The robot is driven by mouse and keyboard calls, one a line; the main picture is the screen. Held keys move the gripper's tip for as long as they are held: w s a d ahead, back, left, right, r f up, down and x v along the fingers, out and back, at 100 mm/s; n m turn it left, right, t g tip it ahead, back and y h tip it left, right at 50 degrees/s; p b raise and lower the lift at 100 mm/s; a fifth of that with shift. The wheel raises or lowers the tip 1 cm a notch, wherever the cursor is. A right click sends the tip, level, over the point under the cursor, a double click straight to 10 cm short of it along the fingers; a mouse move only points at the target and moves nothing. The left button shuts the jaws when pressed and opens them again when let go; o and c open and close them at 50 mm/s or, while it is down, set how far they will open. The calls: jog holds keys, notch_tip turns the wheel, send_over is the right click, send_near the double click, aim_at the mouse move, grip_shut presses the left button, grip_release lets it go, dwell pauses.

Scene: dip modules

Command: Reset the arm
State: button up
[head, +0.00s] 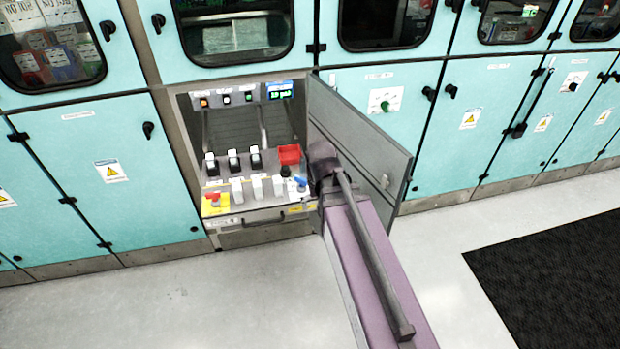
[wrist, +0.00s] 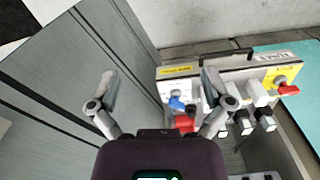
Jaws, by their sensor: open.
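My gripper (wrist: 160,78) is open in the wrist view, its two grey fingers spread wide with nothing held between them. A grey door panel lies to its left, and a panel of controls lies beyond and to its right. In the head view my arm (head: 375,265) reaches from the bottom right toward the open cabinet compartment, its far end beside the open grey door (head: 385,150). The gripper's fingers cannot be made out in the head view.
The open compartment holds black-and-white switches (head: 233,160), a red box (head: 289,154), a blue-handled valve (head: 299,184) and a yellow-red rotary switch (head: 215,203). Closed turquoise cabinets (head: 125,190) flank it. The floor (head: 200,300) is clear, with a black mat (head: 555,280) at right.

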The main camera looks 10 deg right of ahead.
jog(key=s+n, duration=0.1)
jog(key=s, duration=0.2)
jog(key=shift+r+n, duration=0.1)
jog(key=shift+n, duration=0.2)
jog(key=shift+w, duration=0.1)
dwell(3.5)
